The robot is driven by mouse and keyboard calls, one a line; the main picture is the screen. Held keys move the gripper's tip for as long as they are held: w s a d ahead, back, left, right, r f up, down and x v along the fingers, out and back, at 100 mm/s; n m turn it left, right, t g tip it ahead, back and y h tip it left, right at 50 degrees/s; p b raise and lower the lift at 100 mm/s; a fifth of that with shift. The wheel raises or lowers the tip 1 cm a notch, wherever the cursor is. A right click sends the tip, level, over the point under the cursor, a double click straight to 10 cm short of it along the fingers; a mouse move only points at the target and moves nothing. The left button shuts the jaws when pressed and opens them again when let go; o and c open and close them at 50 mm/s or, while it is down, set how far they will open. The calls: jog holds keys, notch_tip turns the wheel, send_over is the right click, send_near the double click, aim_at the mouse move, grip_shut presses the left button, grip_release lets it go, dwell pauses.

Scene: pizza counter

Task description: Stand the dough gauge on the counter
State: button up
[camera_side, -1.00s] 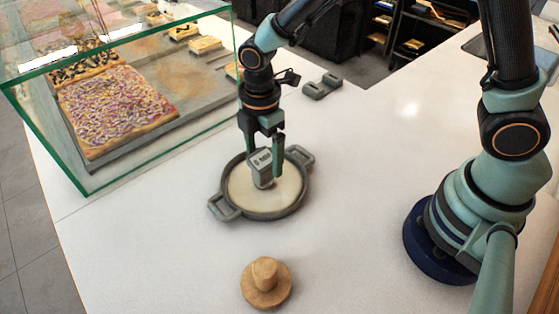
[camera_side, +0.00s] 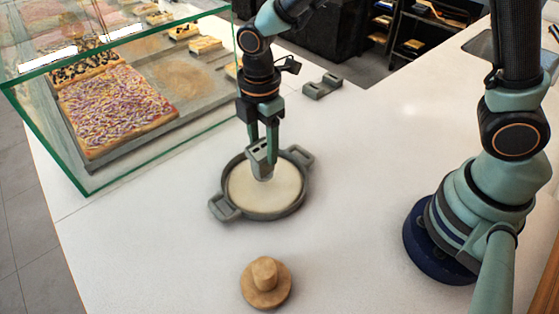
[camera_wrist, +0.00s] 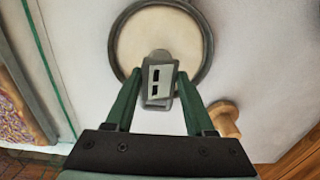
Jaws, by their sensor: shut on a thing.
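The dough gauge is a small grey block with a light face and dark marks (camera_wrist: 158,80), between my fingertips in the wrist view. In the side view the gauge (camera_side: 262,166) is at the pan's upper-left part, partly covered by my fingers. My gripper (camera_side: 264,143) points down and is shut on the gauge. The wrist view shows my gripper's fingers (camera_wrist: 158,88) on both sides of it. I cannot tell whether the gauge's lower end touches the dough. The counter (camera_side: 370,190) is white and flat.
A grey two-handled pan (camera_side: 226,203) holds pale dough (camera_side: 272,196) under the gauge. A wooden knobbed press (camera_side: 266,284) stands in front. A grey notched holder (camera_side: 322,86) lies behind. A glass case with pizza (camera_side: 120,105) bounds the left. The counter right of the pan is clear.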

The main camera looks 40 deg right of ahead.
aim_at(263, 149)
jog(key=shift+r, duration=2.75)
jog(key=w+d+r, duration=0.1)
jog(key=d+r, duration=0.4)
jog(key=d, duration=0.7)
jog(key=w+d+r, duration=0.2)
jog(key=d+r, duration=0.3)
jog(key=d, duration=0.7)
notch_tip(263, 149, down, 19)
jog(key=shift+d+r, duration=0.1)
jog(key=o, duration=1.1)
